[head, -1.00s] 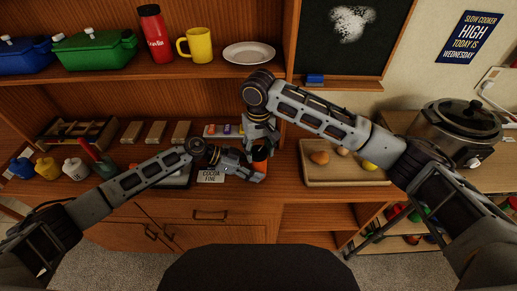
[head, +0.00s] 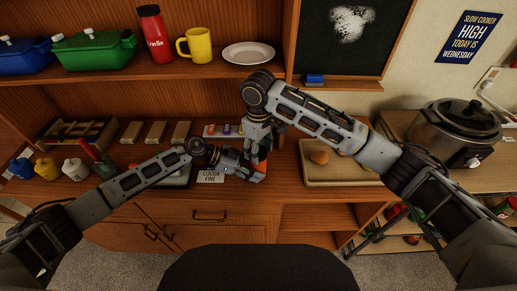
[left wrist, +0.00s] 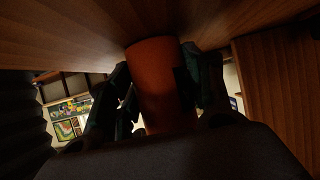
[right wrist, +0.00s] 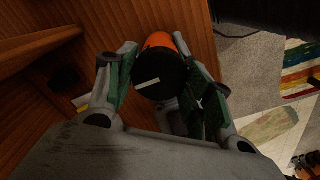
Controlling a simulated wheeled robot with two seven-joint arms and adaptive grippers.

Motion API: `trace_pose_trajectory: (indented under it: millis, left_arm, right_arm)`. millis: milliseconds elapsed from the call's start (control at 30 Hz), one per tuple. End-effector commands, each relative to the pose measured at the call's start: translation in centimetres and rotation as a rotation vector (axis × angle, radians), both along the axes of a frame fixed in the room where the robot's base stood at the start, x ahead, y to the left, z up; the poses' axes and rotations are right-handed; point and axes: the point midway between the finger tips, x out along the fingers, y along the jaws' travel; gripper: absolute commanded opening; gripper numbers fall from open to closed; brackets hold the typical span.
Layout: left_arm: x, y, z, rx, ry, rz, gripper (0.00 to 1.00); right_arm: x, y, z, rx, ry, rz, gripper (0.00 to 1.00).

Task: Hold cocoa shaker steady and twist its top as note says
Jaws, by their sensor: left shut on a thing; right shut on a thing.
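The cocoa shaker (head: 263,166) is an orange cylinder standing on the counter near its front edge. My left gripper (head: 252,172) is shut on its orange body from the left; the body also shows between the fingers in the left wrist view (left wrist: 160,85). My right gripper (head: 258,146) is above, pointing down, and is shut on the dark top. In the right wrist view the black top (right wrist: 160,77) carries a white line and sits between the green-padded fingers. The note (head: 211,176) reads "COCOA FINE" and stands left of the shaker.
A tray (head: 320,176) with round items is to the right, partly behind my right arm. A slow cooker (head: 468,118) stands at far right. Small colored items (head: 222,130) lie behind the shaker. Bottles (head: 46,168) and a wooden caddy (head: 75,133) are at the left.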

Motion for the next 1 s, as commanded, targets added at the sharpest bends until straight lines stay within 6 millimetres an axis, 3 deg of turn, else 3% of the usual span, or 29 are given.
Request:
trace_pose_trajectory:
  millis: [367, 400, 567, 1000]
  left_arm:
    - [0.01, 0.02, -0.02, 0.000, 0.000, 0.000, 0.38]
    - [0.01, 0.02, -0.02, 0.000, 0.000, 0.000, 0.38]
    - [0.01, 0.02, -0.01, 0.000, 0.000, 0.000, 0.38]
    - [0.01, 0.01, 0.00, 0.000, 0.000, 0.000, 0.38]
  right_arm:
    - [0.01, -0.01, 0.02, 0.000, 0.000, 0.005, 0.28]
    - [0.01, -0.01, 0.02, 0.000, 0.000, 0.005, 0.53]
    - [0.01, -0.01, 0.02, 0.000, 0.000, 0.004, 0.74]
    - [0.02, 0.00, 0.24, 0.000, 0.000, 0.004, 0.74]
